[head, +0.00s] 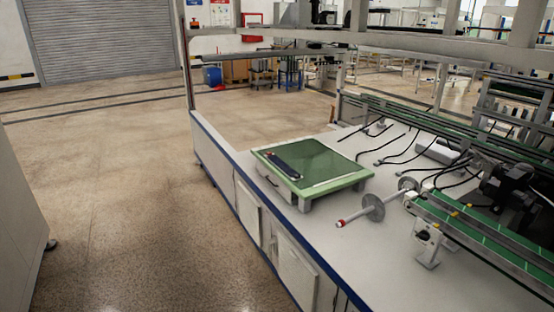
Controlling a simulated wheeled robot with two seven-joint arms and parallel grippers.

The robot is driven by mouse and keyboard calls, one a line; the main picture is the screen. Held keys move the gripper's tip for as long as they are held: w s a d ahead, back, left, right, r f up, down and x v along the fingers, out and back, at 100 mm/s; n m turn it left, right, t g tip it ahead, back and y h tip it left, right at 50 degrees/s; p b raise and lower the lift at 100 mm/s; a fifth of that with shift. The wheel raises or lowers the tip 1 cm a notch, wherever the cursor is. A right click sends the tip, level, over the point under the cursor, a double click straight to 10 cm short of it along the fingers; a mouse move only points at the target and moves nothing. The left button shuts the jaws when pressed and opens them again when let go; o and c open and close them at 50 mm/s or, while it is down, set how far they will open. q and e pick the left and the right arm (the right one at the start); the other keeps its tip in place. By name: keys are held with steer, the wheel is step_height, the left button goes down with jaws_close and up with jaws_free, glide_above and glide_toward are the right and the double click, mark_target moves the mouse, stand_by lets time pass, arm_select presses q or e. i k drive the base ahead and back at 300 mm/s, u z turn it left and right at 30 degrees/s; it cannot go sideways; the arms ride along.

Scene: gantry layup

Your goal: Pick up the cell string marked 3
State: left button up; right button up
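One dark, narrow strip (284,165), which looks like a cell string, lies flat near the left edge of a raised green plate (325,160). I cannot read any number on it. The plate has a pale frame and stands on short feet on the white bench top. No other strip shows clearly on the plate. Neither of my grippers is in view.
The white bench (300,238) runs from front to back. A spindle with a grey disc (373,208) and a green conveyor (480,237) stand on its right. Black cables lie behind the plate. The floor (130,190) left of the bench is open.

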mark_target(289, 171)
steer(key=u, duration=0.45)
steer(key=k, duration=0.55)
steer(key=u, duration=0.8)
steer(key=i, duration=2.05)
steer(key=z, duration=0.25)
steer(key=i, duration=2.35)
steer(key=z, duration=1.9)
steer(key=i, duration=1.1)
steer(key=z, duration=1.1)
steer(key=i, duration=0.2)
steer(key=z, duration=0.2)
